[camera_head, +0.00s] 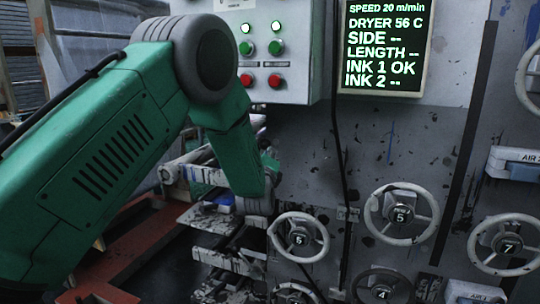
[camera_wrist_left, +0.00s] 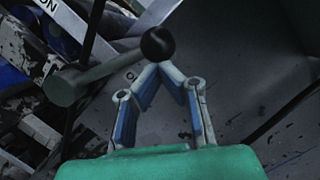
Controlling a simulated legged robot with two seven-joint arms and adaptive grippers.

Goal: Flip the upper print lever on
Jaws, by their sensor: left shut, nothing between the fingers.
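A lever with a grey shaft (camera_wrist_left: 105,70) and a black ball knob (camera_wrist_left: 158,43) shows in the left wrist view. The shaft runs from a round pivot (camera_wrist_left: 62,90) at left up to the knob. "ON" is printed at the top left, and a partly covered label starting with "O" lies by the shaft. My left gripper (camera_wrist_left: 162,68) has its blue-padded fingers together at the tips, empty, just below the knob in the picture. I cannot tell whether they touch. In the head view my green left arm reaches down to the machine and hides the lever. My right gripper is out of view.
A control box (camera_head: 258,50) with green and red buttons and a display (camera_head: 384,45) reading "INK 1 OK" and "INK 2 --" are above. Rails and rollers (camera_head: 205,175) lie behind my arm.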

